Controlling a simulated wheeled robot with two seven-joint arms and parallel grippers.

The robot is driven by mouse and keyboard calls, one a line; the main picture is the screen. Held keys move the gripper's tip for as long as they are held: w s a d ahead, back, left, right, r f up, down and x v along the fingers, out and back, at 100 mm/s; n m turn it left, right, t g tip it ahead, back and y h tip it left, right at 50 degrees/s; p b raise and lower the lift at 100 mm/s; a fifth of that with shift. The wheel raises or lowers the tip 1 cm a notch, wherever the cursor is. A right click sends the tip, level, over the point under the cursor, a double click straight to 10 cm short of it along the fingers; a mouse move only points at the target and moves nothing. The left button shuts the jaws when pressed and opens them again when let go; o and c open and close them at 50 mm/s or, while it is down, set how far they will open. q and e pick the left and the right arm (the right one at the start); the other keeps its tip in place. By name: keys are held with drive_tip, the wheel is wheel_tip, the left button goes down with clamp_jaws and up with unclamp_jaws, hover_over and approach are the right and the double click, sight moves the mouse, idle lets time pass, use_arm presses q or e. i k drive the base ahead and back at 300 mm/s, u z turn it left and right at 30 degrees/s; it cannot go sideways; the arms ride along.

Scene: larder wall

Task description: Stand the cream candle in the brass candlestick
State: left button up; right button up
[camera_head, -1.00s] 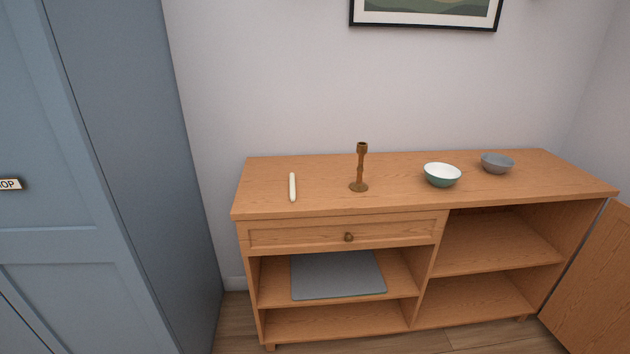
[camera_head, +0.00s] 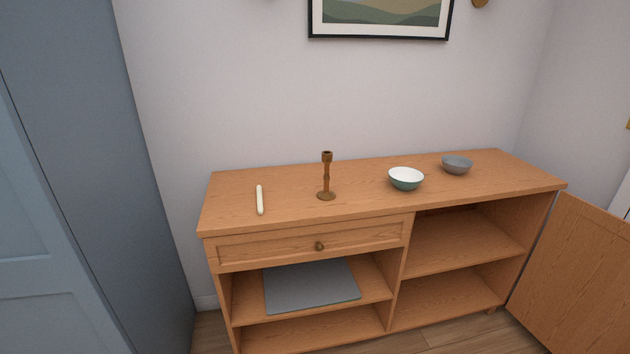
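The cream candle (camera_head: 260,200) lies on its side on top of the wooden sideboard (camera_head: 290,213), near the left end. The brass candlestick (camera_head: 326,178) stands upright on the same top, to the right of the candle and apart from it. Its cup at the top looks empty. Neither of my grippers is in view.
A green bowl with a white inside (camera_head: 406,179) and a grey bowl (camera_head: 456,165) stand right of the candlestick. The drawer (camera_head: 315,245) is shut. A grey slab (camera_head: 311,286) lies on the shelf below. An open door (camera_head: 575,265) stands at the right, a blue cupboard (camera_head: 75,150) at the left.

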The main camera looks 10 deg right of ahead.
sight(326, 195)
drive_tip(key=k, duration=0.65)
drive_tip(key=u, duration=0.55)
drive_tip(key=i, duration=0.6)
drive_tip(key=u, duration=0.9)
drive_tip(key=i, duration=0.95)
drive_tip(key=z, duration=0.55)
drive_tip(key=i, duration=0.95)
drive_tip(key=z, duration=0.7)
